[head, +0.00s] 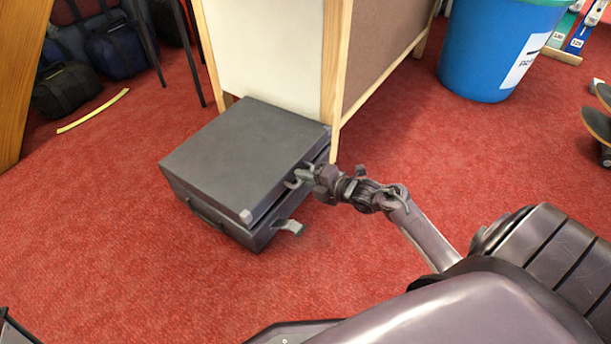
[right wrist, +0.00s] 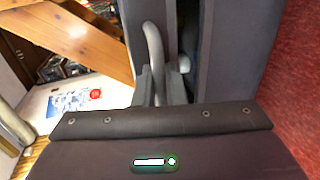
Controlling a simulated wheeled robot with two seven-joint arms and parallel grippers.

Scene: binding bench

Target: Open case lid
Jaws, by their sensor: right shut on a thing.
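A dark grey case (head: 235,155) lies on the red carpet. Its lid (head: 225,150) is slightly raised along the right side, with a narrow dark gap above the base (head: 262,238). An open latch (head: 291,227) sticks out from the base near the front right corner. My right gripper (head: 299,177) is at the right side of the case, shut on a curved grey handle (right wrist: 153,50) there. In the right wrist view the dark gap (right wrist: 188,35) runs beside the handle. My left gripper is not in view.
A wooden-framed panel (head: 265,50) stands right behind the case, its post (head: 335,75) close to the case's back right corner. A blue bin (head: 490,45) stands at the back right. A yellow strip (head: 93,111) lies at the left. Carpet in front of the case is clear.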

